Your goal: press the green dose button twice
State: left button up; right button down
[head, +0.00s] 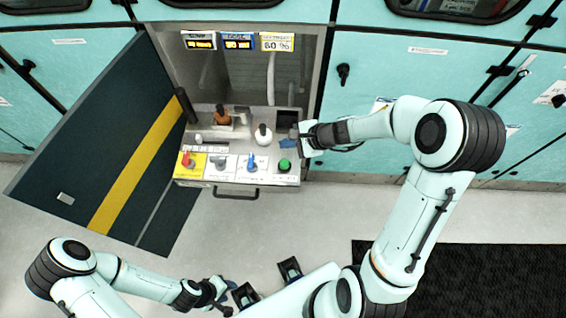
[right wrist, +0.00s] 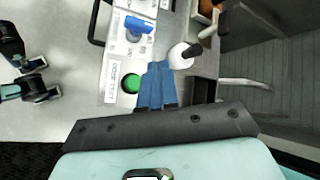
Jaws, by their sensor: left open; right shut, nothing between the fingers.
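The green dose button (head: 284,165) sits at the right end of the front panel of a pulled-out drawer. It also shows in the right wrist view (right wrist: 131,83), just left of my fingers. My right gripper (head: 287,143) is shut and empty. Its blue fingers (right wrist: 155,85) are together, beside and behind the button in the head view. Whether they touch anything is not clear. My left gripper (head: 229,292) is open and empty, low over the floor in front of the drawer.
Left of the button are a blue knob (head: 252,164) and a red knob (head: 189,160). A white bottle (head: 263,135) and an orange-brown bottle (head: 222,116) stand behind. An open dark door (head: 110,145) is at left. A handle (head: 235,194) juts from the drawer front.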

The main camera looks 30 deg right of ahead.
jog(key=shift+f, duration=0.1)
jog(key=b, duration=0.6)
send_over(287, 164)
notch_tip(287, 164, down, 8)
jog(key=shift+s+r, duration=0.1)
jog(key=shift+r, duration=0.05)
jog(key=shift+f+b, duration=0.5)
jog(key=shift+b, duration=0.25)
pick_arm(q)
notch_tip(287, 164, down, 8)
jog(key=s, duration=0.2)
jog(key=shift+r, duration=0.25)
jog(key=shift+f, duration=0.1)
jog(key=shift+s+f+b, duration=0.15)
jog(key=shift+f+b, duration=0.35)
jog(key=shift+b, duration=0.05)
pick_arm(e)
jog(key=shift+f, duration=0.4)
